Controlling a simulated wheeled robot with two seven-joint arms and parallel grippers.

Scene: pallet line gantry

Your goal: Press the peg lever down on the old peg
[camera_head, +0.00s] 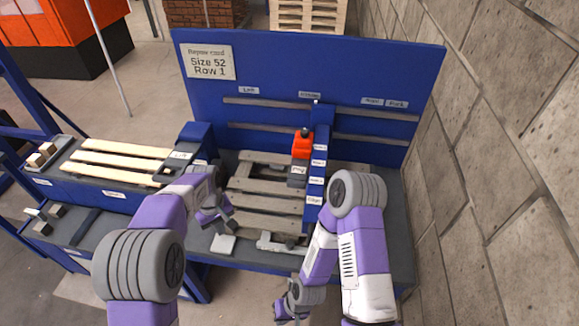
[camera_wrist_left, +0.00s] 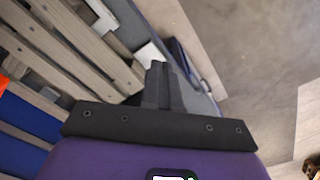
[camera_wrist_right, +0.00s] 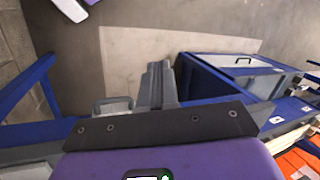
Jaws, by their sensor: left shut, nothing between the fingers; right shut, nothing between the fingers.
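An orange block with a black knob (camera_head: 302,144) sits on the far part of the worn pallet (camera_head: 268,202), beside a blue labelled beam (camera_head: 318,150). A grey labelled block (camera_head: 297,173) is just in front of it. I cannot tell which part is the peg lever, and no peg is clearly visible. My left gripper (camera_head: 228,220) is shut and empty near the pallet's left front corner; its closed fingers show in the left wrist view (camera_wrist_left: 160,85). My right gripper (camera_head: 288,314) is shut and empty, low in front of the bench; its fingers (camera_wrist_right: 157,85) point toward bare floor.
A white block (camera_head: 222,244) and a pale angled piece (camera_head: 282,243) lie at the bench's front edge. A blue back panel (camera_head: 290,70) carries a size card (camera_head: 208,62). A lighter pallet (camera_head: 120,155) lies left. A block wall (camera_head: 490,150) closes the right.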

